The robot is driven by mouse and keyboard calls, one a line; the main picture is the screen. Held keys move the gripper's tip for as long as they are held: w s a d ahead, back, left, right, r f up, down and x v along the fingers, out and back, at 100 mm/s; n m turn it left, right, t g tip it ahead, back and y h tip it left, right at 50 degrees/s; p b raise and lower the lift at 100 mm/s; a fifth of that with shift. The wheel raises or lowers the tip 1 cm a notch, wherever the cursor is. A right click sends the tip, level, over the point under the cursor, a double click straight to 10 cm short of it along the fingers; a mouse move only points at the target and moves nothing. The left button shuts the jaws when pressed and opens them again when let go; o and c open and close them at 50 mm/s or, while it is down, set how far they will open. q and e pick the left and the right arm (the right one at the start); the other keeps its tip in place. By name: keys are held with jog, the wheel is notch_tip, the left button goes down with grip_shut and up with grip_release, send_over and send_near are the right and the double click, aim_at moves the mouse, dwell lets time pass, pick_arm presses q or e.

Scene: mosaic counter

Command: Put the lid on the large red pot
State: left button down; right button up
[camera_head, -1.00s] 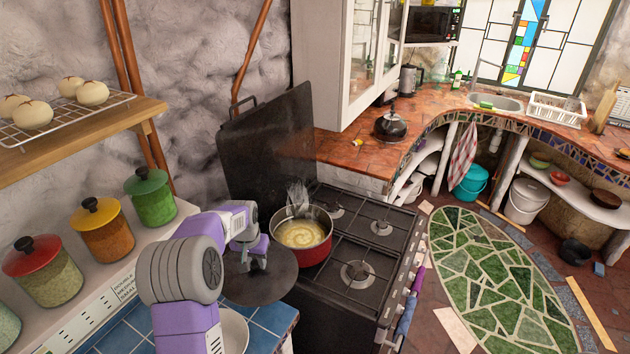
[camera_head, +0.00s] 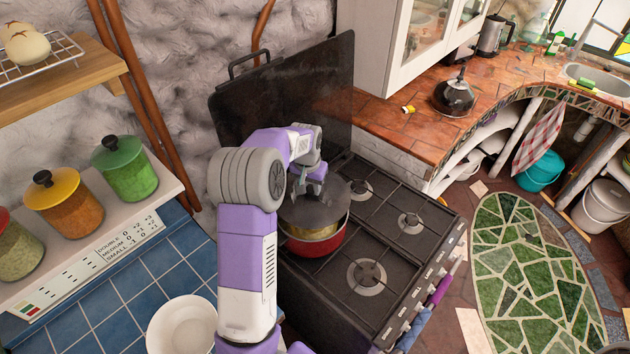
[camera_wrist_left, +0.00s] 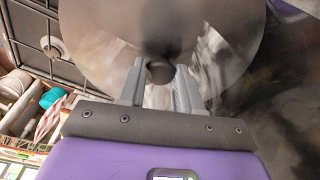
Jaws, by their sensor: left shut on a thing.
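The large red pot (camera_head: 318,244) stands on the stove at its back left, with yellow contents showing at its near side. My left gripper (camera_head: 309,187) is shut on the knob of the dark round lid (camera_head: 325,207). The lid is over the pot and covers most of its opening. It looks slightly off the rim, with a gap at the near side; whether it touches the rim I cannot tell. In the left wrist view the knob (camera_wrist_left: 160,72) sits between the fingers, and the lid (camera_wrist_left: 95,40) fills the upper middle. My right gripper is not in view.
The stove's other burners (camera_head: 367,277) are bare. Its raised black cover (camera_head: 290,105) stands behind the pot. A white bowl (camera_head: 183,325) sits on the blue tiles at the left. A kettle (camera_head: 455,97) stands on the counter at the right.

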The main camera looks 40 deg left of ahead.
aim_at(310, 196)
pick_arm(q)
jog(key=shift+s+f, duration=0.1)
jog(key=shift+f, duration=0.3)
notch_tip(310, 196, down, 3)
jog(key=b, duration=0.2)
jog(key=shift+f+b, duration=0.1)
jog(key=shift+b, duration=0.3)
jog(key=shift+f+b, duration=0.4)
jog(key=shift+f, duration=0.25)
jog(key=shift+f, duration=0.45)
dwell(0.7)
jog(key=shift+c, duration=0.9)
grip_release()
